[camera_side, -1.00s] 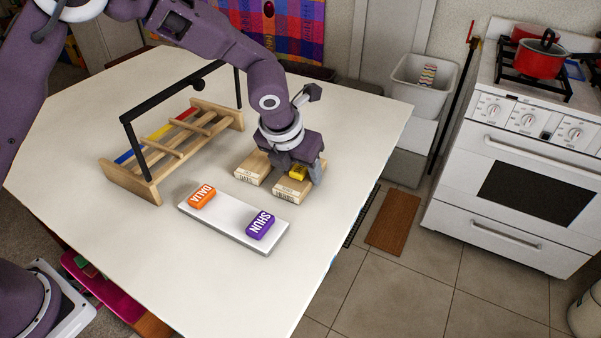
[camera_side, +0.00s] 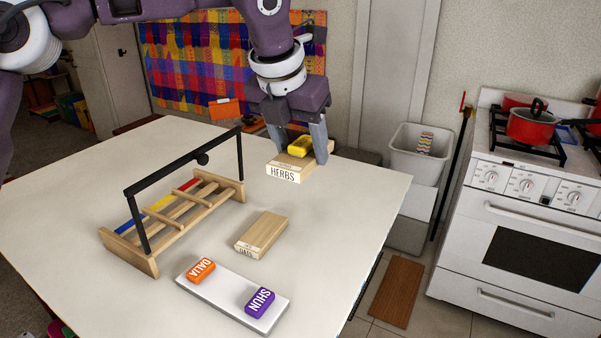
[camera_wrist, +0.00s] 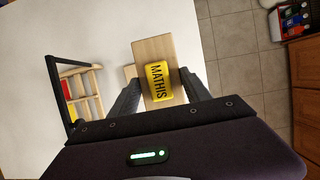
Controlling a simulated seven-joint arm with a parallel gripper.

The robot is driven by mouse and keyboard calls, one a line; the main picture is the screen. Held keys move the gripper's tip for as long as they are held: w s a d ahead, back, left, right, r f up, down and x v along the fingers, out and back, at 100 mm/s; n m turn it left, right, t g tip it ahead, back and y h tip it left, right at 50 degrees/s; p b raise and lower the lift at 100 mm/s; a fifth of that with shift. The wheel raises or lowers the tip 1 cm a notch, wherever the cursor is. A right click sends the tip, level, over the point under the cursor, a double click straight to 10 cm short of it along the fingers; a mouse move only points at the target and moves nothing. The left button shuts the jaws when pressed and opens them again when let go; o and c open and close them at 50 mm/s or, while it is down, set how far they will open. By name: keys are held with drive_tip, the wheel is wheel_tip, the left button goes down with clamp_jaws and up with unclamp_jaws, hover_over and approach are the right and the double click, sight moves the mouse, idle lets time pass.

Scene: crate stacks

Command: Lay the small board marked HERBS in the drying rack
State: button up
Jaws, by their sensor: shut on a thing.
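The small wooden board marked HERBS (camera_side: 285,174) hangs in the air above the table, label toward the side camera. A yellow block (camera_side: 300,146) lies on top of it; in the wrist view this block reads MATHIS (camera_wrist: 158,83). My gripper (camera_side: 303,155) is shut on the board, with a finger on each side of it. The board also shows in the wrist view (camera_wrist: 152,50). The wooden drying rack (camera_side: 180,222) stands to the left on the table, with slats and blue, yellow and red strips. A black bar frame (camera_side: 180,170) rises over the rack.
A second wooden board (camera_side: 262,234) lies on the table, its end label hard to read. In front, a white tray (camera_side: 225,303) holds an orange DALIA block (camera_side: 201,270) and a purple SHUN block (camera_side: 260,302). The table between rack and second board is clear.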

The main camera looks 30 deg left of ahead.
wheel_tip(320, 180, up, 2)
drive_tip(key=shift+a+r, duration=0.15)
drive_tip(key=shift+w+a+n+y, duration=0.15)
drive_tip(key=shift+a+n+y, duration=0.15)
drive_tip(key=shift+a+n, duration=0.75)
drive_tip(key=s+a+n+g+y, duration=0.25)
drive_tip(key=a+n, duration=0.55)
drive_tip(key=a, duration=0.5)
drive_tip(key=s+a+n+g+y, duration=0.25)
drive_tip(key=a+n, duration=0.55)
drive_tip(key=a, duration=0.6)
drive_tip(key=shift+h, duration=0.5)
drive_tip(key=f, duration=1.7)
drive_tip(key=shift+s+d, duration=0.2)
drive_tip(key=shift+s, duration=0.1)
drive_tip(key=shift+f, duration=1.05)
drive_tip(key=o, duration=1.5)
